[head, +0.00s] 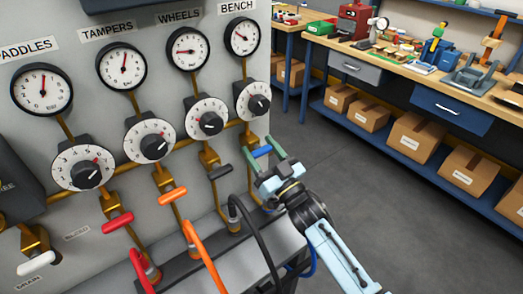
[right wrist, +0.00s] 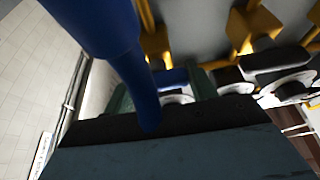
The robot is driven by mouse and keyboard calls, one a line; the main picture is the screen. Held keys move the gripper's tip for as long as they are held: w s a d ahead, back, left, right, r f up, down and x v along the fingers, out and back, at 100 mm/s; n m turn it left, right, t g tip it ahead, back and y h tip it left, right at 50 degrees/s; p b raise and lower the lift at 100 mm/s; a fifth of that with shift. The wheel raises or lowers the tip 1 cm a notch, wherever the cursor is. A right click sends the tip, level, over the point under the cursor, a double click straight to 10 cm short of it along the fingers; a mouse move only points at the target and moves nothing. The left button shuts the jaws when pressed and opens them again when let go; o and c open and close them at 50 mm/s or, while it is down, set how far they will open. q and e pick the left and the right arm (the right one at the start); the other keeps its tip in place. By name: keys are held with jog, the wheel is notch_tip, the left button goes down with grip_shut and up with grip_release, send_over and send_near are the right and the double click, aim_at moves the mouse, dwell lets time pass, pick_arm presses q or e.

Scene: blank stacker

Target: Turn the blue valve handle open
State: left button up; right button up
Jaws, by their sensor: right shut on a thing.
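The blue valve handle (head: 262,152) is at the right end of the row of valves, below the BENCH gauge (head: 240,37) and its dial. My right gripper (head: 264,156) reaches it from the lower right, with its green fingers on either side of the handle, shut on it. In the right wrist view a piece of the blue handle (right wrist: 173,77) shows between the fingers; the dark gripper body hides the rest. My left gripper is not in view.
Black (head: 220,172), orange (head: 172,195) and red (head: 117,222) handles sit to the left on the same panel. A black hose (head: 262,235) and an orange hose (head: 205,255) arch up near my right arm. Workbenches (head: 440,70) stand behind, across open floor.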

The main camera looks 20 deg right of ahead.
jog(key=shift+n+y, duration=0.4)
jog(key=shift+n, duration=0.2)
jog(key=shift+c, duration=0.3)
jog(key=n+g+y, duration=0.1)
jog(key=n, duration=0.2)
jog(key=n+g+y, duration=0.1)
jog(key=n, duration=0.1)
jog(key=shift+n+y+p, duration=0.3)
jog(key=shift+n, duration=0.1)
jog(key=n+g, duration=0.1)
jog(key=n, duration=0.2)
jog(key=n+g+y+p, duration=0.1)
jog(key=n, duration=0.2)
jog(key=shift+a+y, duration=0.1)
jog(key=shift+y, duration=0.2)
jog(key=n+g+p, duration=0.2)
jog(key=n, duration=0.3)
jog(key=shift+f+n+g+p, duration=0.1)
jog(key=shift+n+g+p, duration=0.4)
jog(key=shift+n, duration=0.6)
jog(key=shift+f+n+g+p, duration=0.1)
jog(key=shift+n+g+p, duration=0.2)
jog(key=shift+n+p, duration=0.6)
jog(key=shift+n, duration=0.3)
jog(key=shift+s, duration=0.1)
jog(key=o, duration=1)
